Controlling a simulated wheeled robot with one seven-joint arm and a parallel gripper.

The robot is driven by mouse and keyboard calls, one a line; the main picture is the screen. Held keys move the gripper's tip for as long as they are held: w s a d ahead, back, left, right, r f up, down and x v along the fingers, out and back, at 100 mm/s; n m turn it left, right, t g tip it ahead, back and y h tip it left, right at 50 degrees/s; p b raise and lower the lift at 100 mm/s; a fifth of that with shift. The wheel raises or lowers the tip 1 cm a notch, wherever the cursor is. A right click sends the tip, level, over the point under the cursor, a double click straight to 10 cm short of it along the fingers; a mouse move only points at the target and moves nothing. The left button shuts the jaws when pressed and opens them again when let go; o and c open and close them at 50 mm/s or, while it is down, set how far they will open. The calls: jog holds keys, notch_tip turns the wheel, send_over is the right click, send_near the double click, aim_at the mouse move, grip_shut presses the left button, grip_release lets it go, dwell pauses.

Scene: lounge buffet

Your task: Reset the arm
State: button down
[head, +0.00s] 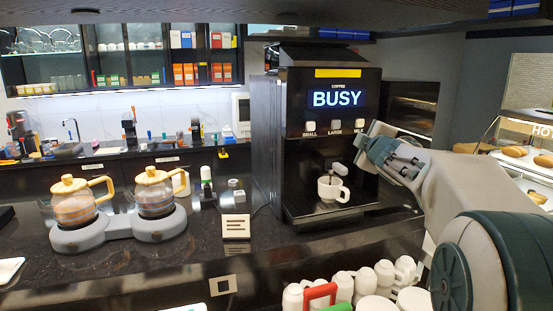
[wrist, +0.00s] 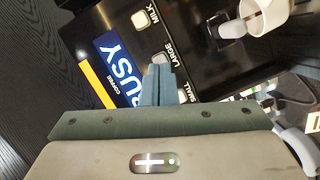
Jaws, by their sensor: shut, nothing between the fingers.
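My gripper (head: 366,143) is raised at the front of the black coffee machine (head: 275,165), close to its button panel. In the wrist view its fingers (wrist: 158,84) are together with nothing between them, in front of the panel. The machine's blue display (head: 337,99) reads BUSY, and it also shows in the wrist view (wrist: 118,68). Buttons marked small (head: 310,127), large and milk sit below it. A white cup (head: 333,189) stands upright under the spout, apart from my gripper. Whether the fingers touch the panel cannot be told.
Two glass pots (head: 75,202) (head: 155,193) with wooden lids stand on a grey double warmer (head: 120,229) at the left. A small sign (head: 236,226) stands on the dark counter. Several white cups and jugs (head: 385,273) are below my arm. A lit food case (head: 525,150) is at the right.

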jog(key=s+a+f+m+g, duration=0.3)
jog(key=s+f, duration=0.5)
jog(key=s, duration=0.4)
jog(key=s+a+f+m+g, duration=0.4)
jog(key=s+f, duration=0.5)
jog(key=s, duration=0.4)
jog(key=s+a+f+m+g, duration=0.3)
jog(key=s+f+m+g, duration=0.3)
jog(key=s+f, duration=0.3)
jog(key=s, duration=0.3)
jog(key=shift+s+a+f+y, duration=0.25)
jog(key=shift+s+a+y, duration=0.05)
jog(key=shift+s, duration=0.1)
dwell(2.3)
